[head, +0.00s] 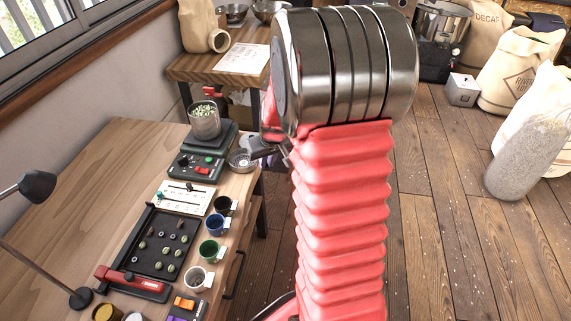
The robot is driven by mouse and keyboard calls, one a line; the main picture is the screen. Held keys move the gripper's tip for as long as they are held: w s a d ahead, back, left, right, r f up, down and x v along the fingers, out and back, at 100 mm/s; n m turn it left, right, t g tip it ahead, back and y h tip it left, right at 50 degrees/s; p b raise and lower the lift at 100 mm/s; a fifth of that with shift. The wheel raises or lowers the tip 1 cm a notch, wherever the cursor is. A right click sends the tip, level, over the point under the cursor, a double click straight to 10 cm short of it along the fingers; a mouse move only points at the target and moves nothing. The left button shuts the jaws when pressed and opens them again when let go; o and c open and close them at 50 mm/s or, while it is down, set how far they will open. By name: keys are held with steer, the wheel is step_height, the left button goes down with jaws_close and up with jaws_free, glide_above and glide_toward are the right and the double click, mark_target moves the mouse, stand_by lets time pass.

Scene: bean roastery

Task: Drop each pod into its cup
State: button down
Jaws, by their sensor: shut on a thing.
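My gripper is hidden behind my own red arm, so its jaws and what they hold do not show. Several small greenish and dark pieces, which look like the pods (165,250), lie spread over a black tray (128,258) on the wooden table. Along the table's right edge stands a row of small cups: a black cup (224,204), a blue cup (215,226), a green cup (209,250) and a white cup (195,278). Small pale cards lie beside them. I cannot tell whether anything is inside the cups.
Behind the tray are a white panel (186,199) and a scale (206,150) bearing a glass of green beans (205,121). A metal strainer (242,160) is at the table's right edge. A lamp (38,187) stands at left. Sacks (512,75) stand on the floor.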

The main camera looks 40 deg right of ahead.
steer(key=w+a+r+n, duration=0.1)
steer(key=w+a, duration=0.1)
steer(key=a, duration=0.9)
steer(key=w+a+r+n+y, duration=0.1)
steer(key=w+a+n, duration=0.1)
steer(key=a, duration=0.9)
steer(key=shift+w+a+r, duration=0.25)
steer(key=shift+w+a, duration=0.05)
steer(key=shift+w, duration=0.4)
